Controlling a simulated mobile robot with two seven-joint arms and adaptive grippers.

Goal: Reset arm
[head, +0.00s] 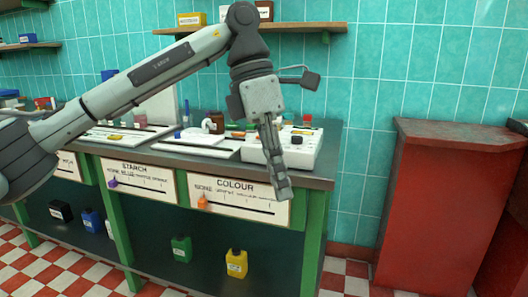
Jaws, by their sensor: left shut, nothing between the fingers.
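My left arm reaches in from the left and bends down at its wrist. My left gripper (282,190) points downward in front of the right end of the workbench (318,172). Its fingers are together with nothing between them. It hangs in front of a white box with small knobs (304,148) on the bench top and covers part of it. The fingertips overlap the upper edge of the COLOUR panel (240,205) in the picture; I cannot tell the gap. My right gripper does not show.
White trays and small bottles stand on the bench. A STARCH panel (140,180) is left of the COLOUR panel. Yellow (236,264) and green (181,249) jugs sit on the lower shelf. A red cabinet (440,210) stands right. A wall shelf (290,27) is above.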

